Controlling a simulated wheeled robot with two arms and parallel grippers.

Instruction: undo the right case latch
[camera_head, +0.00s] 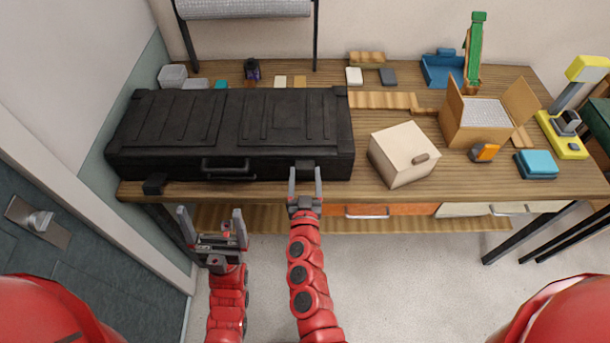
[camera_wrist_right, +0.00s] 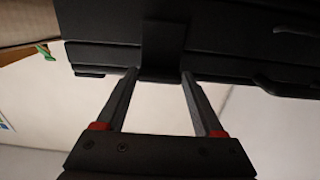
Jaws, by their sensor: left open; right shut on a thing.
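A closed black case (camera_head: 235,125) lies on the wooden table, its front along the table's front edge. The right case latch (camera_head: 305,165) is a small dark block on the case front, and it also shows in the right wrist view (camera_wrist_right: 160,62). My right gripper (camera_head: 305,178) is shut on this latch, one finger on each side; the wrist view shows the fingertips (camera_wrist_right: 160,76) beside it. The left latch (camera_head: 155,184) sticks out from the case front near the left corner. My left gripper (camera_head: 212,222) is open and empty, below and in front of the table edge.
The case handle (camera_head: 226,165) is between the latches. A beige box (camera_head: 402,153) stands right of the case, with an open cardboard box (camera_head: 478,122) beyond it. Drawers (camera_head: 378,210) are under the table's front edge. The floor in front is clear.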

